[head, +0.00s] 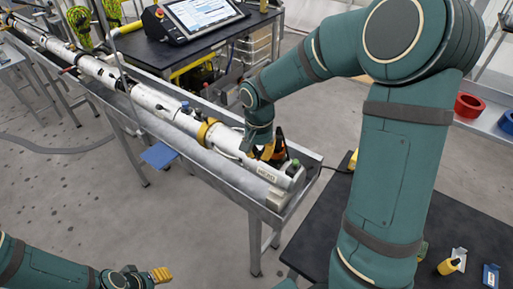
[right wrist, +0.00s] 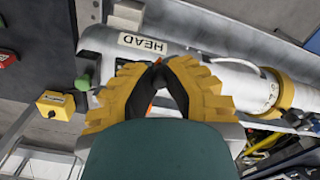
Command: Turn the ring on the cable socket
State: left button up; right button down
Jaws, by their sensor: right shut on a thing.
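A long white tube (head: 175,112) lies in a metal trough, its near end marked HEAD. A black and orange fitting (head: 280,146), apparently the cable socket, stands on top near that end. My right gripper (head: 267,151) reaches down from above beside it, its yellow fingers closed there. In the right wrist view, the right gripper's fingers (right wrist: 158,68) meet in front of the tube by the HEAD label (right wrist: 142,43). Only a thin orange sliver shows between them; the ring is mostly hidden. My left gripper (head: 160,274) is low at the left, away from the tube; its finger gap is unclear.
The metal trough (head: 312,160) has raised walls around the tube. A yellow band (head: 207,131) circles the tube farther along. A black table (head: 400,262) with small parts stands at the right. A monitor (head: 203,14) stands behind.

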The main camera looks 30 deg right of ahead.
jog(key=shift+s+d+n, duration=0.15)
jog(key=shift+s+n, duration=0.4)
jog(key=shift+n, duration=0.45)
jog(key=shift+s+d+n, duration=0.1)
jog(key=shift+s+n, duration=0.45)
jog(key=shift+n, duration=0.45)
jog(key=c, duration=1)
grip_release()
jog(key=shift+o, duration=0.2)
notch_tip(320, 180, up, 12)
